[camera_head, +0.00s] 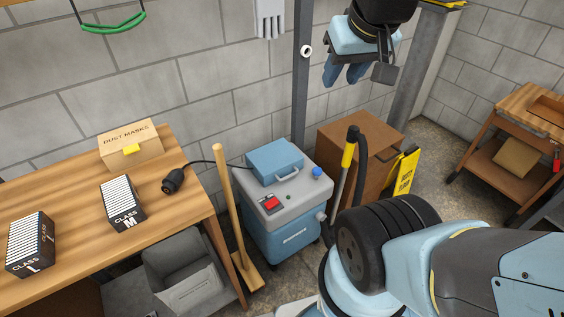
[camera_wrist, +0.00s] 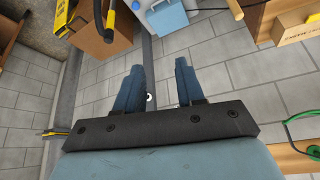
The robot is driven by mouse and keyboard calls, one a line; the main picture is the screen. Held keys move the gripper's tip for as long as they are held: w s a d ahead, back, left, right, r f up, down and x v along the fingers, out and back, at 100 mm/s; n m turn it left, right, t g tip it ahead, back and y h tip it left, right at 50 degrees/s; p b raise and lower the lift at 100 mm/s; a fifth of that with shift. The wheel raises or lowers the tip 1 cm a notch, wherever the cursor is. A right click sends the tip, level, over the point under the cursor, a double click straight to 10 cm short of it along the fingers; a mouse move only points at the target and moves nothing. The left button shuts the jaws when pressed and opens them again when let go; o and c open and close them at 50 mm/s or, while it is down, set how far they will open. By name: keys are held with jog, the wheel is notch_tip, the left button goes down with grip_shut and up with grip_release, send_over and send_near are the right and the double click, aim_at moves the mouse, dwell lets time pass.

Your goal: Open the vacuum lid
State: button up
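The vacuum (camera_head: 281,228) is a blue box with a grey top standing on the floor right of the workbench. Its blue lid (camera_head: 274,157) with a handle lies flat on the back of the top and looks closed. A red switch and a blue knob are also on the top. In the wrist view, part of the vacuum's blue top part (camera_wrist: 167,17) shows at the upper edge. My gripper (camera_head: 344,77) is high above and to the right of the vacuum, in front of the wall. In the wrist view its two blue fingers (camera_wrist: 159,68) are apart with nothing between them.
The wooden workbench (camera_head: 185,205) holds a dust mask box (camera_head: 131,149), two class-labelled filter boxes (camera_head: 121,203) (camera_head: 31,244) and a black plug. A broom (camera_head: 232,215) leans left of the vacuum. A black-and-yellow hose wand (camera_head: 346,160), brown cabinet (camera_head: 350,145) and yellow sign (camera_head: 402,175) stand right.

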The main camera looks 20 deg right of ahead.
jog(key=w+f+m+g, duration=0.1)
jog(key=w+f+m, duration=0.4)
jog(key=w, duration=0.6)
jog(key=m+g, duration=0.3)
jog(key=m, duration=0.6)
send_over(288, 177)
jog(key=s+d, duration=0.1)
jog(key=s, duration=0.2)
notch_tip(288, 177, down, 37)
jog(key=shift+y, duration=0.3)
jog(key=w+f, duration=0.1)
jog(key=f, duration=0.3)
jog(key=w+f, duration=0.1)
jog(key=f, duration=0.4)
jog(key=w+f, duration=0.1)
jog(key=f, duration=0.3)
jog(key=shift+a+f, duration=0.2)
jog(key=shift+a, duration=0.2)
jog(key=shift+s, duration=0.1)
grip_shut()
